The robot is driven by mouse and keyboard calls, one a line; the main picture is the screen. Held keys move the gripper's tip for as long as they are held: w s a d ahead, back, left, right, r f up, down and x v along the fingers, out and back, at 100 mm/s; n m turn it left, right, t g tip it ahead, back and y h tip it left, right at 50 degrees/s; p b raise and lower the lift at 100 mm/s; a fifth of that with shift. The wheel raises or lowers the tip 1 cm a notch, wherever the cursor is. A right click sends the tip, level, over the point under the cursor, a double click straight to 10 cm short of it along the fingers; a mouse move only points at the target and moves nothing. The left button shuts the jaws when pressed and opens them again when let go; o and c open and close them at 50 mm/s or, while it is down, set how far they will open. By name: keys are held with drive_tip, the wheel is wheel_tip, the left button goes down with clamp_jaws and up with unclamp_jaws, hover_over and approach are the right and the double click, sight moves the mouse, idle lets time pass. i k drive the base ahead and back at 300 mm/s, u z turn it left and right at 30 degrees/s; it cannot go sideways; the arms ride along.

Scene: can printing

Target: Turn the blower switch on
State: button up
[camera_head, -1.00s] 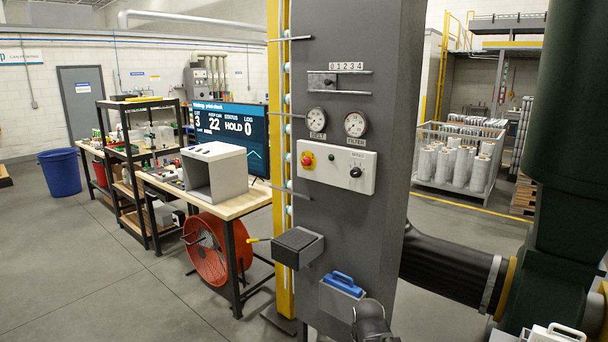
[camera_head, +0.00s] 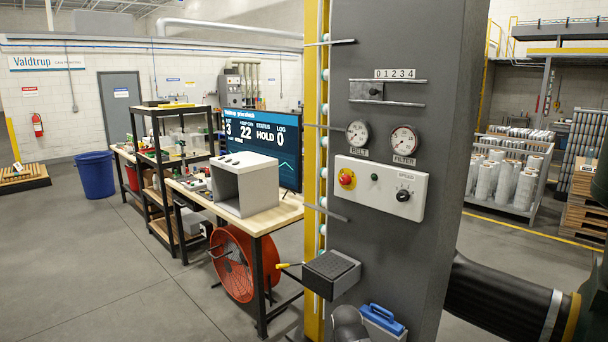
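No part in view is clearly labelled as the blower switch. A white control panel (camera_head: 380,188) on the grey column carries a red knob on yellow (camera_head: 347,179), a small green button (camera_head: 375,177) and a black dial (camera_head: 403,195) under the word SPEED. Lower on the column a dark grey box (camera_head: 331,272) juts out, with a yellow-tipped lever (camera_head: 289,265) at its left. A dark rounded shape at the bottom centre may be part of my arm. My gripper's fingers do not show.
A workbench (camera_head: 268,219) with a grey open box (camera_head: 246,183) stands left of the column, a red fan (camera_head: 232,262) beneath it. A black hose (camera_head: 500,297) blocks the lower right. A blue-handled case (camera_head: 383,321) is low on the column.

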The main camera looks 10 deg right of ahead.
sight(346, 180)
drive_tip(key=u, duration=0.5)
drive_tip(key=i, duration=1.25)
drive_tip(key=u, duration=0.35)
